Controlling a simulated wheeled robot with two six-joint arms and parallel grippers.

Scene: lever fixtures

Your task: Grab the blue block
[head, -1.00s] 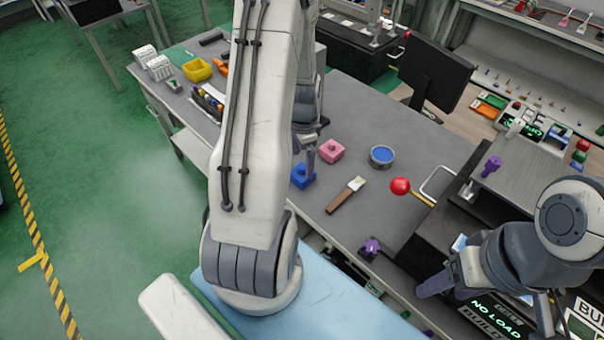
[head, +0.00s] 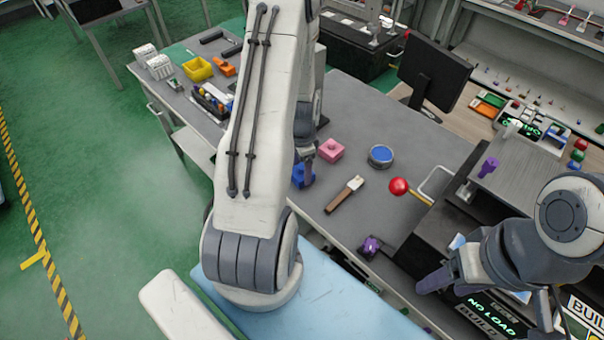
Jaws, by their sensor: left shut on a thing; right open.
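The blue block (head: 298,179) is on the grey workbench (head: 365,110), close to its near edge. My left gripper (head: 306,168) comes down from above and is shut on the blue block; my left arm and a finger hide part of it. I cannot tell whether the block still touches the bench. My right gripper (head: 438,284) is open and empty at the lower right, well away from the block, and only partly seen.
A pink block (head: 331,151) is close to the right of the blue block. A round blue-topped tin (head: 381,156), a brush (head: 345,195) and a lever with a red ball (head: 399,186) are farther right. A monitor (head: 437,76) stands behind.

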